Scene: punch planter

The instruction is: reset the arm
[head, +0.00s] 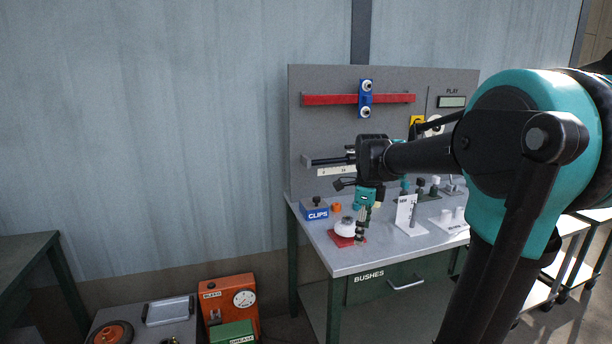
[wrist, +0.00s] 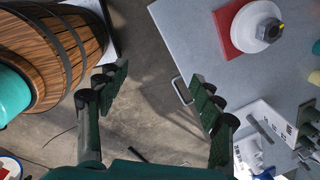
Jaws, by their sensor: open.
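My gripper (head: 362,222) hangs from my extended arm over the front of the grey workbench (head: 372,262), pointing down. In the wrist view its two dark green padded fingers (wrist: 160,92) are spread wide with nothing between them; the floor and the bench edge show in the gap. A white round piece on a red plate (head: 345,229) stands on the bench just beside the gripper in the head view. In the wrist view this white piece (wrist: 252,22), with a grey nut on top, lies beyond the right finger, apart from it.
A blue CLIPS box (head: 315,212) and a white upright card (head: 405,214) stand on the bench. A grey backboard with a red rail (head: 335,99) rises behind. An orange BLEED unit (head: 229,304) is lower left. A wooden barrel (wrist: 50,50) shows in the wrist view.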

